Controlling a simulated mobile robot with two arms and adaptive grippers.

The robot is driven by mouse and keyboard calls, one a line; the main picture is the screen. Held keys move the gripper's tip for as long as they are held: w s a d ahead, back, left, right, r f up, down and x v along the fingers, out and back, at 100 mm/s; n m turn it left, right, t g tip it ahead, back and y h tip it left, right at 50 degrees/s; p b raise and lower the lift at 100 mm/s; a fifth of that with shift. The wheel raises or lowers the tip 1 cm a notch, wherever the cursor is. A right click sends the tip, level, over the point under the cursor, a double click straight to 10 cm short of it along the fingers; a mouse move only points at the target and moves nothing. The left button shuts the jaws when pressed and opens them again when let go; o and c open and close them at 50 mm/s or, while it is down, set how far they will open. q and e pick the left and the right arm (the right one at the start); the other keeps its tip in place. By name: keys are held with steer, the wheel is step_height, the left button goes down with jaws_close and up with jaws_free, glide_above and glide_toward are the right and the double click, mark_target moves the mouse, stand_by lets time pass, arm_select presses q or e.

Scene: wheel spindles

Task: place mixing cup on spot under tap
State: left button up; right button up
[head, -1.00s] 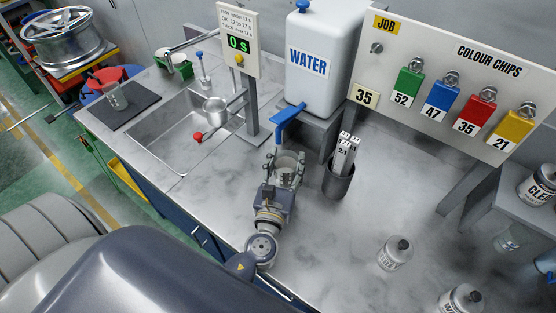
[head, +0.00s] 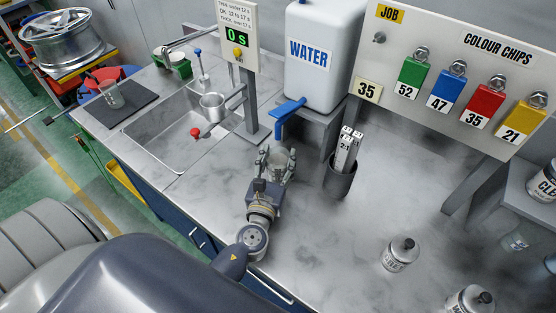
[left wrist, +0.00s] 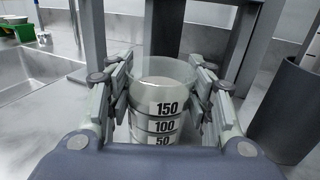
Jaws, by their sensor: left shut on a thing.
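The mixing cup (left wrist: 160,100) is clear with white bands marked 150, 100 and 50. It stands upright between the fingers of my left gripper (head: 276,162), which is shut on it. In the head view the cup (head: 281,163) is small and partly hidden by the fingers. The blue tap (head: 287,113) of the white water tank (head: 318,60) is just above and beyond the cup. The spot under the tap is not clearly visible. Whether the cup touches the counter I cannot tell. My right gripper is not in view.
A dark holder with strips (head: 340,178) stands close right of the cup. A grey post (head: 249,105) with a timer and a sink (head: 175,130) are to the left. A capped bottle (head: 400,253) stands at the front right. The middle counter is clear.

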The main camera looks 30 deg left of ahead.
arm_select(q)
steer(key=shift+f, duration=0.15)
steer(key=o, duration=1.1)
steer(key=b+v, duration=0.4)
steer(key=v, duration=0.6)
steer(key=shift+s+d, duration=0.1)
steer(key=shift+s, duration=0.25)
steer(key=shift+s+d, duration=0.15)
steer(key=shift+s, duration=0.5)
